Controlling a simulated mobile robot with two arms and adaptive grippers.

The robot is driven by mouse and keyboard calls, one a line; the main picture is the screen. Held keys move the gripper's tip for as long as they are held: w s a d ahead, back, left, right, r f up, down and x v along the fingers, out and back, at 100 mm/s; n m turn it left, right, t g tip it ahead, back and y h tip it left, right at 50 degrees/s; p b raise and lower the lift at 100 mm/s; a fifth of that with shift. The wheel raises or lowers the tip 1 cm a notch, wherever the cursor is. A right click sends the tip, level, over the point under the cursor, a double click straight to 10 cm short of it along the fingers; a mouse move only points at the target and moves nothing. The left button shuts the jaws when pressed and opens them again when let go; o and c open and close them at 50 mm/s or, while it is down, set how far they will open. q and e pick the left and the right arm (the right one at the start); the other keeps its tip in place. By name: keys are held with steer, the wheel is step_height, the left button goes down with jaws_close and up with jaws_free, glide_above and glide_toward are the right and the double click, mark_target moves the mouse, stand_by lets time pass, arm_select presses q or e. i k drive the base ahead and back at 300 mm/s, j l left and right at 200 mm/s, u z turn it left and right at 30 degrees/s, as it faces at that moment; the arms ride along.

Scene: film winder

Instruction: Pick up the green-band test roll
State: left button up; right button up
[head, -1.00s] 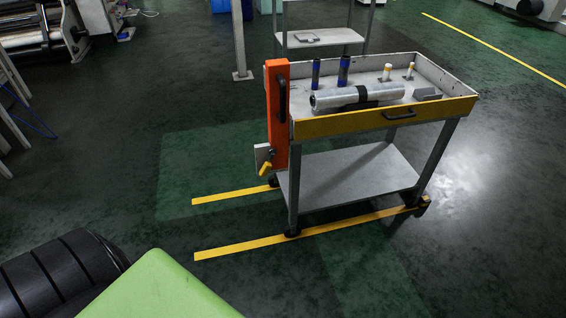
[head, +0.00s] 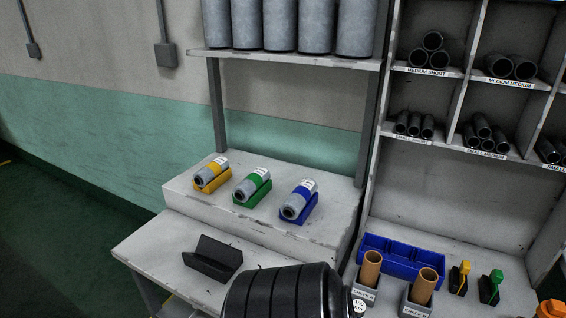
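The green-band test roll (head: 252,185) is a short grey roll with a green band and a white label. It lies in a green cradle (head: 262,196) on the raised white step of the bench, between two similar rolls. The yellow-band roll (head: 211,174) is on its left in a yellow cradle. The blue-band roll (head: 299,199) is on its right in a blue cradle. Neither gripper shows. A black ribbed part of my own arm fills the bottom centre.
An empty black V-shaped cradle (head: 214,258) stands on the lower bench (head: 150,250). Large grey rolls (head: 281,25) stand on the shelf above. At right are a blue bin (head: 402,260), brown cores (head: 371,268) in holders, and pigeonholes of dark tubes (head: 510,65).

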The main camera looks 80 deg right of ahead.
mark_target(245, 190)
steer(key=z, duration=0.5)
steer(key=i+z, duration=0.1)
steer(key=z, duration=0.35)
steer(key=i+z, duration=0.1)
steer(key=z, duration=0.85)
steer(key=i+z, duration=0.15)
steer(key=z, duration=0.35)
